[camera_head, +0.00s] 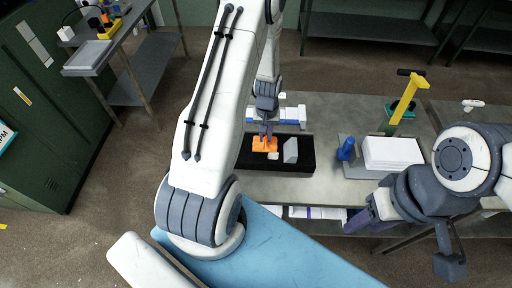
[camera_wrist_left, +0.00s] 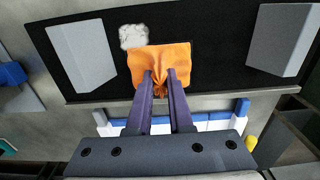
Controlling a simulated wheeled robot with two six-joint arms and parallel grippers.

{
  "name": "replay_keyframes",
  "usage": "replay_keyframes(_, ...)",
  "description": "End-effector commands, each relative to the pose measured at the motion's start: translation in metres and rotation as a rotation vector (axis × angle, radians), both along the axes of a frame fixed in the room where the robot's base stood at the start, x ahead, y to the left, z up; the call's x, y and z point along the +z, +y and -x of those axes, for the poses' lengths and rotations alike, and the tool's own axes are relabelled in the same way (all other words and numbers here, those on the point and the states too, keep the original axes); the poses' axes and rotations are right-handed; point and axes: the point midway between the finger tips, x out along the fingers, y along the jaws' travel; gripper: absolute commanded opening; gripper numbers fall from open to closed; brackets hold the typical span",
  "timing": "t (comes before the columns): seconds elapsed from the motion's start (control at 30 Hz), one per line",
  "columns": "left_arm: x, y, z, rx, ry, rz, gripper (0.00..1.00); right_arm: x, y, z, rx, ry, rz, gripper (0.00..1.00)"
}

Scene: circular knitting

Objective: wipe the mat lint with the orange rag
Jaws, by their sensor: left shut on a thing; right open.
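The orange rag (camera_head: 264,144) is on the black mat (camera_head: 308,164) in the head view. It also shows in the left wrist view (camera_wrist_left: 160,62), bunched between the fingers. My left gripper (camera_wrist_left: 161,80) is shut on the rag's gathered middle; in the head view the left gripper (camera_head: 267,134) points down at it. A patch of pale grey lint (camera_wrist_left: 132,37) lies on the mat right beside the rag's edge; in the head view the lint (camera_head: 273,156) sits just below the rag. My right gripper (camera_head: 366,219) is open and empty at the table's front edge, apart from the mat.
A blue item (camera_head: 346,149) and a white stack (camera_head: 391,153) are right of the mat. A blue-and-white row (camera_head: 285,115) lies behind it.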

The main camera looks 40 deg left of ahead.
Motion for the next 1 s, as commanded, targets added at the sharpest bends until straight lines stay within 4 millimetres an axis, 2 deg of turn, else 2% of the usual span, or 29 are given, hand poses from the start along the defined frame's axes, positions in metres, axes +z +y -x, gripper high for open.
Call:
replay_keyframes(0.83,-0.003,-0.009,0.014,0.000,0.019,0.006,0.00,0.000,0.000,0.000,0.000,0.000,0.000,0.50)
replay_keyframes(0.87,-0.003,-0.009,0.014,0.000,0.019,0.006,0.26,0.000,0.000,0.000,0.000,0.000,0.000,0.50)
replay_keyframes(0.9,-0.003,-0.009,0.014,0.000,0.017,0.006,0.34,0.000,0.000,0.000,0.000,0.000,0.000,0.50)
replay_keyframes(1.0,-0.003,-0.009,0.012,0.000,0.013,0.004,0.34,0.000,0.000,0.000,0.000,0.000,0.000,0.50)
